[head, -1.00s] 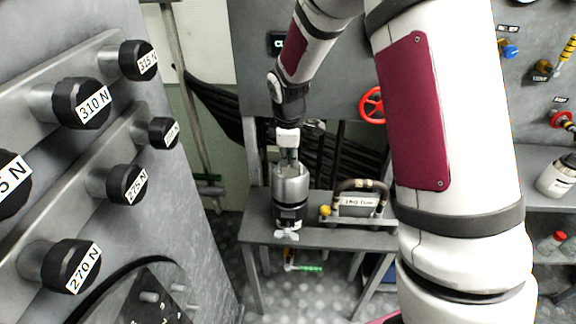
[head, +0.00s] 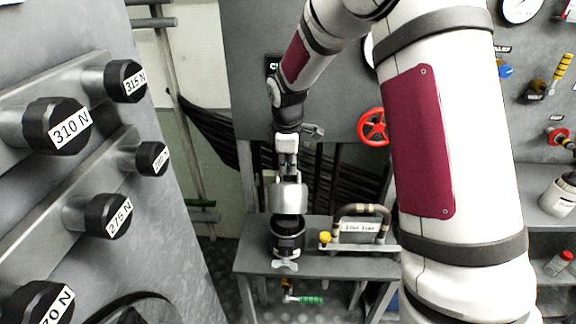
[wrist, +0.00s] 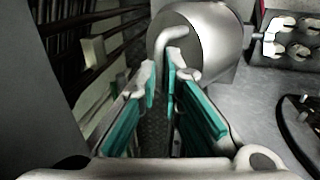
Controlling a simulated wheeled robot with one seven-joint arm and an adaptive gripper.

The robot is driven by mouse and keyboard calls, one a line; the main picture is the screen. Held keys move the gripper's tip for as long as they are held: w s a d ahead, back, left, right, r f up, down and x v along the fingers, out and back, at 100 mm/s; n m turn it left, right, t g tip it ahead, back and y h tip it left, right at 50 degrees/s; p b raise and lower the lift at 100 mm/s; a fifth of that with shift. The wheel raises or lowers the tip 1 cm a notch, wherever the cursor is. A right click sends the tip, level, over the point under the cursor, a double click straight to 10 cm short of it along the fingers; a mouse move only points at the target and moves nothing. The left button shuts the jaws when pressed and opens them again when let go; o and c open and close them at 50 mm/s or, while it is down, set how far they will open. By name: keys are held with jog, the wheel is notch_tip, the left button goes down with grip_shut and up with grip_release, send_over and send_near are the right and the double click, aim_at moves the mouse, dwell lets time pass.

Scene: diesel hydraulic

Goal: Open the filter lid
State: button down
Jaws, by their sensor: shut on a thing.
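The filter lid (head: 290,199) is a shiny metal cup-shaped cylinder, seen in the head view just above the black filter body (head: 287,243). The lid looks lifted and slightly tilted, with the dark top of the body showing under it. The body stands upright on a small grey bench, with a wing-shaped fitting at its front. My gripper (head: 288,172) is above the lid, shut on its handle. In the wrist view the lid (wrist: 212,42) is beyond my teal-padded fingers (wrist: 168,85), with its bent handle between the fingertips. The handle's lower part is partly hidden.
The grey bench (head: 330,262) also bears a metal frame with a labelled hose handle (head: 361,226), right of the filter. A red valve wheel (head: 373,127) is on the panel behind. Black knobs (head: 57,126) stick out of the left panel. Black cables hang behind the filter.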

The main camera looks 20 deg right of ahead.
jog(key=shift+s+f, duration=0.25)
jog(key=shift+f, duration=0.25)
jog(key=c, duration=1.7)
grip_release()
jog(key=shift+w, duration=0.15)
jog(key=shift+r, duration=0.1)
jog(key=shift+r, duration=0.1)
jog(key=shift+r, duration=0.25)
jog(key=v, duration=1.1)
jog(key=shift+r, duration=0.15)
jog(key=shift+a, duration=0.1)
